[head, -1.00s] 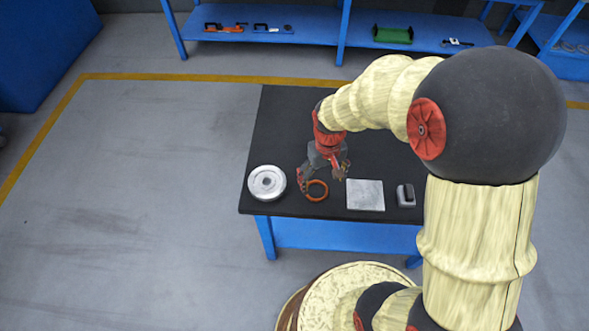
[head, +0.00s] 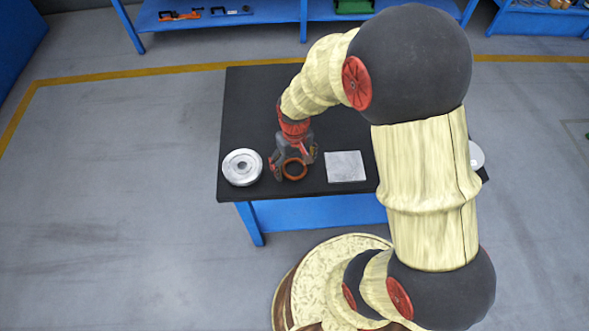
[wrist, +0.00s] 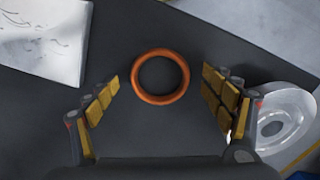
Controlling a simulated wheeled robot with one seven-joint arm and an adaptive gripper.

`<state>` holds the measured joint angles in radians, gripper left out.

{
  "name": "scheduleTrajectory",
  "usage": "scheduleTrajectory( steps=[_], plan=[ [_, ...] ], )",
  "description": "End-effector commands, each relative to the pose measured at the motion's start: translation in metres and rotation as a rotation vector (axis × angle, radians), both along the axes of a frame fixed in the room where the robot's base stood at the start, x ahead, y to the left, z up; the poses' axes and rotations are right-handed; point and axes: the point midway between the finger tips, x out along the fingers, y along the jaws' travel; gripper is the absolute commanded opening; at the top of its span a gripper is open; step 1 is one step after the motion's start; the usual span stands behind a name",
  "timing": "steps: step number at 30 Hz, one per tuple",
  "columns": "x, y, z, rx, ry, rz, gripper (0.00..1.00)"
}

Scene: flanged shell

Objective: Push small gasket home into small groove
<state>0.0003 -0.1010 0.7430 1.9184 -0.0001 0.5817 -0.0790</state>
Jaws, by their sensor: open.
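An orange ring gasket (head: 295,178) lies flat on the black table, right of the silver flanged round shell (head: 232,177). In the wrist view the gasket (wrist: 160,101) lies ahead of my gripper (wrist: 161,82), centred between the spread fingers with clear space on both sides. My gripper (head: 293,163) is open and empty, pointing down above the gasket in the head view. The shell also shows in the wrist view (wrist: 292,104), beyond the right finger and partly behind it. Its grooves are too small to make out.
A flat light-grey square plate (head: 345,167) lies right of the gasket; it also shows in the wrist view (wrist: 42,38). A pale round object (head: 476,155) shows at the table's right, partly behind my arm. The black table (head: 245,100) is bare behind the shell.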

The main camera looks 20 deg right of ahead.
Motion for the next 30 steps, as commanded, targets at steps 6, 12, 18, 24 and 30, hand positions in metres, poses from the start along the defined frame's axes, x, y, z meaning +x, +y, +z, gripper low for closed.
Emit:
scheduleTrajectory(
  steps=[6, 12, 18, 24, 30],
  plan=[
    [0.0002, -0.0001, 0.0013, 0.0, -0.001, 0.0, 0.75],
    [0.0002, 0.0, 0.0013, 0.0, -0.001, 0.0, 0.64],
    [0.0001, 0.0, 0.0013, 0.0, -0.001, 0.0, 0.53],
    [0.0001, -0.0001, 0.0013, 0.0, -0.001, 0.0, 0.41],
    [0.0001, -0.0001, 0.0013, 0.0, -0.001, 0.0, 0.3]
  ],
)
